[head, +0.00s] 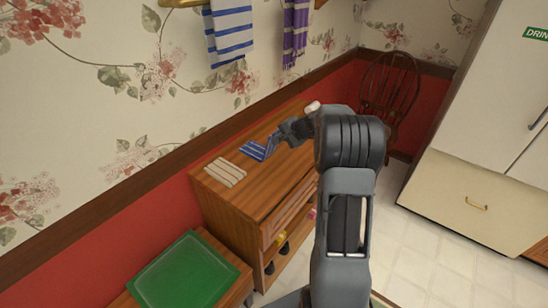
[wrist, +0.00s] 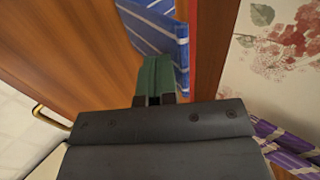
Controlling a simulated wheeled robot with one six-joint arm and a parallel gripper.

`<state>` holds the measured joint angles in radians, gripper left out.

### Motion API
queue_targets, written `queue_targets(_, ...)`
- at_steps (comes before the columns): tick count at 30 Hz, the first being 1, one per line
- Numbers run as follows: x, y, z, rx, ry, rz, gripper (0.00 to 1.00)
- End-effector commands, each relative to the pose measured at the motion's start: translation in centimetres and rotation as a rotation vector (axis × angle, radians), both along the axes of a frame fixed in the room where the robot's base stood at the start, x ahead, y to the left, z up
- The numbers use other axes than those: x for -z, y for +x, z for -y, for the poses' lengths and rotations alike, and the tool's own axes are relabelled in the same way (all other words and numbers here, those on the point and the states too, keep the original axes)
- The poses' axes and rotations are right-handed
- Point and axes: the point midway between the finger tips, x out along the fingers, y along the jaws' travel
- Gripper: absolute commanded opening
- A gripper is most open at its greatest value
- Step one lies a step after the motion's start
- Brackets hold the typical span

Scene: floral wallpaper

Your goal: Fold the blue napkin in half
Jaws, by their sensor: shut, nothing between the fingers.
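The blue napkin with white stripes (head: 256,151) lies on top of the wooden cabinet, left of my gripper (head: 276,142). In the wrist view, the blue napkin (wrist: 150,27) shows at the top, with a bent part along its right side. I cannot tell whether that part lies flat or stands up. My gripper also shows in the wrist view (wrist: 154,100), shut and empty, close to the napkin. My arm hides part of the cabinet top in the head view.
A beige striped napkin (head: 225,172) lies on the cabinet (head: 215,195), nearer the front left. A green-topped stool (head: 187,271) stands in front. Striped towels (head: 230,30) hang on the wall. A wooden chair (head: 389,90) and white fridge (head: 480,150) stand to the right.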

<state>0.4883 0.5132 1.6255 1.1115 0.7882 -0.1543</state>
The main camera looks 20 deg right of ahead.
Motion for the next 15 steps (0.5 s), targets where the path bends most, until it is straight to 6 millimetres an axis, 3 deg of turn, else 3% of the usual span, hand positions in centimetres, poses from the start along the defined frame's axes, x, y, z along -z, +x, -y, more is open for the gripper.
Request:
queue_targets(8,-0.3,0.9,-0.5,-0.001,-0.001,-0.001,0.00)
queue_targets(15,-0.5,3.0,-1.6,-0.003,0.000,0.000,0.00)
